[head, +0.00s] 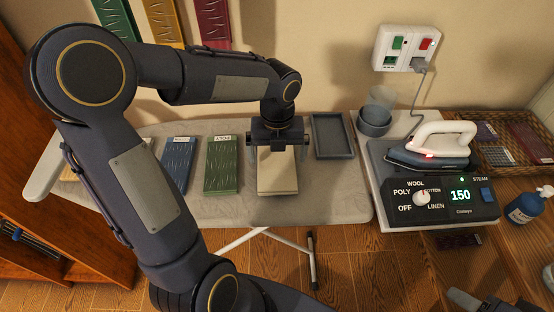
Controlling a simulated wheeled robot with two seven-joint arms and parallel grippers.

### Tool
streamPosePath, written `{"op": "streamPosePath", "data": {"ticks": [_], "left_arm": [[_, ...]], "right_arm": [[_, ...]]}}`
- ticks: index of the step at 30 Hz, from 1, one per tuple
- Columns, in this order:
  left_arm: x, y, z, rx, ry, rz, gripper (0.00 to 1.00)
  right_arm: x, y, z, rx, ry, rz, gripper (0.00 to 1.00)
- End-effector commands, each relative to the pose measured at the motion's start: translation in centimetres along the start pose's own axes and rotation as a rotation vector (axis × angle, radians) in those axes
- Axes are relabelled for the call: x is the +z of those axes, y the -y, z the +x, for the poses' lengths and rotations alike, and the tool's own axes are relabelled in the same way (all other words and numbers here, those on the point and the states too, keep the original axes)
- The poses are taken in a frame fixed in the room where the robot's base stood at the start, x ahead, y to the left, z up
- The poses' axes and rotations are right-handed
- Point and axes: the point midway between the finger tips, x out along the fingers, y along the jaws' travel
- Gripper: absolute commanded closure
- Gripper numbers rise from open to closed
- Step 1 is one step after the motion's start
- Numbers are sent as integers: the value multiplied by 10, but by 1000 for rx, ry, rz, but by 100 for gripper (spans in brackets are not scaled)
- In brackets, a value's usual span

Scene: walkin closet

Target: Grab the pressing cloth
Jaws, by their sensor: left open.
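A folded cream cloth (277,178), which looks like the pressing cloth, lies on the grey ironing board (345,190). My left gripper (277,150) points down over the back part of the cloth, with its open fingers at the cloth's left and right sides. I cannot tell whether the fingers touch it. The gripper body hides the cloth's back end. Part of what seems to be my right gripper (490,303) shows at the bottom right edge, mostly cut off, far from the cloth.
A grey tray (333,136) is close on the right. A white iron (440,140) stands on a control station (440,203); a blue bottle (525,207) is farther right.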

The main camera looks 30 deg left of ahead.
Motion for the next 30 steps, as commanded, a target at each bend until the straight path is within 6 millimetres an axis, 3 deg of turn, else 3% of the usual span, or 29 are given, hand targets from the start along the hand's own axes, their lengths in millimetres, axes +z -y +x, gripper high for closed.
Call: {"op": "streamPosePath", "data": {"ticks": [6,14,22,30], "left_arm": [[-1,-1,27,0,-1,0,0],[-1,-1,28,0,0,-1,0],[-1,-1,28,-1,1,-1,35],[-1,-1,27,-1,1,-2,37]], "right_arm": [[1,-1,2,0,0,0,49],[1,-1,1,0,0,0,49],[1,-1,1,0,0,0,49],[1,-1,1,0,0,0,49]]}}
